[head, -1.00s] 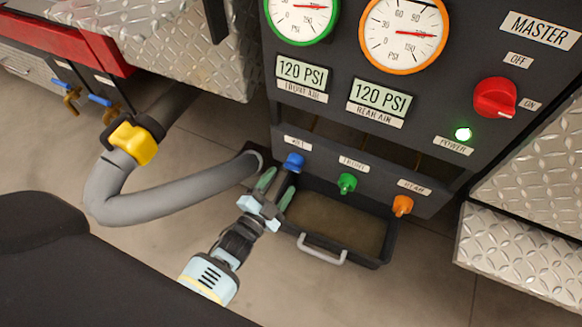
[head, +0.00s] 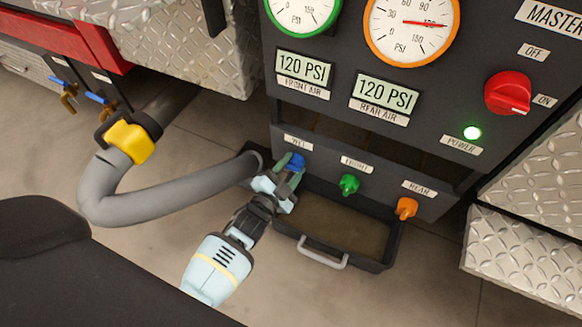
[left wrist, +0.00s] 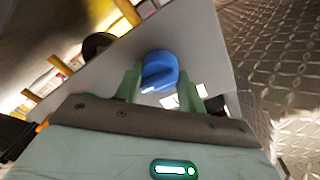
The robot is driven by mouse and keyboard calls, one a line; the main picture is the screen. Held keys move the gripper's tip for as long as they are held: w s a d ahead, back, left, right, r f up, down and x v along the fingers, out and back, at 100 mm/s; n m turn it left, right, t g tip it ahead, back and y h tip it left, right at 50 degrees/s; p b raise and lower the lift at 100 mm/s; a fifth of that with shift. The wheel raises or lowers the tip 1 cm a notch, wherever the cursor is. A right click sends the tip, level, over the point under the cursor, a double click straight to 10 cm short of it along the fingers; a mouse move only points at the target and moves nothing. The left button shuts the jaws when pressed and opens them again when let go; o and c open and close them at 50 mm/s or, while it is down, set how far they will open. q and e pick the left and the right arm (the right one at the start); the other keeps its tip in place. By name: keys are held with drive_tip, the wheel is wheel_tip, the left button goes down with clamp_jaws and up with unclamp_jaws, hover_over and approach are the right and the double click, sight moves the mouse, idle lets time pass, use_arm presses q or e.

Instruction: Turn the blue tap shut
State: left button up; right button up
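The blue tap (head: 297,161) is on the lower left of the dark panel, under a small label. My left gripper (head: 288,165) is at the tap with its green fingers on either side of it. In the left wrist view the blue tap (left wrist: 159,71) sits between the two fingers of my left gripper (left wrist: 164,88). The right finger appears apart from the tap, and the left one is close to its edge; I cannot tell whether it touches. My right gripper is not in view.
A green tap (head: 349,184) and an orange tap (head: 406,208) are to the right on the same panel. A dark tray (head: 386,264) with a grey handle is below. A grey hose (head: 170,200) with a yellow clamp (head: 130,142) curves at the left. A red master knob (head: 508,93) is higher up.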

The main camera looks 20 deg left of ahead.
use_arm(q)
drive_tip(key=c, duration=0.4)
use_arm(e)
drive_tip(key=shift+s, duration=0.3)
use_arm(q)
drive_tip(key=shift+n, duration=0.4)
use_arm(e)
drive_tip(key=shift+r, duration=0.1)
use_arm(q)
drive_tip(key=n, duration=0.3)
drive_tip(key=shift+f+n, duration=0.1)
drive_tip(key=shift+n, duration=0.2)
drive_tip(key=n, duration=0.4)
drive_tip(key=shift+t, duration=0.3)
drive_tip(key=n, duration=0.3)
drive_tip(key=n+b, duration=0.1)
drive_tip(key=n, duration=0.2)
drive_tip(key=shift+f+n+t+y, duration=0.1)
drive_tip(key=shift+n+t+y, duration=0.2)
drive_tip(key=shift+y, duration=0.1)
drive_tip(key=shift+n, duration=1.1)
drive_tip(key=shift+n+y, duration=0.4)
drive_tip(key=shift+n, duration=0.5)
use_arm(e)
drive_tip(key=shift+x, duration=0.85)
